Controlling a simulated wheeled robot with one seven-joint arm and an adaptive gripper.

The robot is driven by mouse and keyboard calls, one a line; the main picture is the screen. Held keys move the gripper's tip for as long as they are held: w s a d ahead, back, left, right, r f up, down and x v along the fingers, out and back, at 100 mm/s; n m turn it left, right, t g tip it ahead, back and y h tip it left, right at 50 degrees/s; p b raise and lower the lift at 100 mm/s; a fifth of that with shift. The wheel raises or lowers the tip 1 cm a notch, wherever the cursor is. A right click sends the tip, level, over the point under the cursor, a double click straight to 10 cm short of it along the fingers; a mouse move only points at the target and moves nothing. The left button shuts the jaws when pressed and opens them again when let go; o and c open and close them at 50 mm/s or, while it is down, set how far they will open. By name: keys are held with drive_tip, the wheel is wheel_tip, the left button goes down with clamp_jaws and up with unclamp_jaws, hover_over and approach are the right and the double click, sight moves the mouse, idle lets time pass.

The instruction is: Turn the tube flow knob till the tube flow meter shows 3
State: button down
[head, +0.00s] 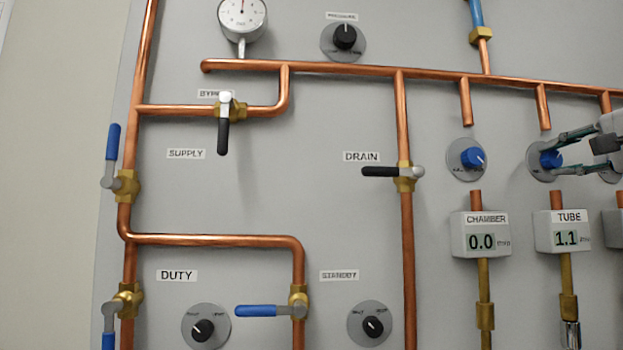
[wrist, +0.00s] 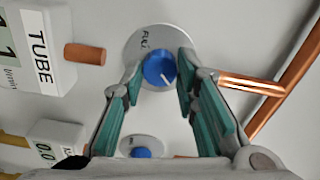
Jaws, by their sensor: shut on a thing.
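The blue tube flow knob (head: 551,159) sits on a round grey plate above the TUBE meter in the head view. It also shows in the wrist view (wrist: 159,70), with a white pointer line toward the lower right. My gripper (head: 556,150) reaches in from the right, its green-padded fingers on either side of the knob. In the wrist view my gripper (wrist: 160,78) is shut on the knob. The tube flow meter (head: 563,230) is a white box reading 1.1. Its side with the TUBE label (wrist: 40,50) shows in the wrist view.
The chamber knob (head: 472,158) is close on the left, above the chamber meter (head: 480,236) reading 0.0. A copper pipe (head: 542,106) ends just above the tube knob. Several valves, including the drain valve (head: 404,174), fill the panel farther left.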

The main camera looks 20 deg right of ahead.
drive_tip(key=shift+f, duration=0.1)
idle(0.3)
drive_tip(key=c, duration=1.2)
unclamp_jaws()
drive_tip(key=shift+c, duration=0.2)
drive_tip(key=v, duration=1.2)
drive_tip(key=shift+w, duration=0.1)
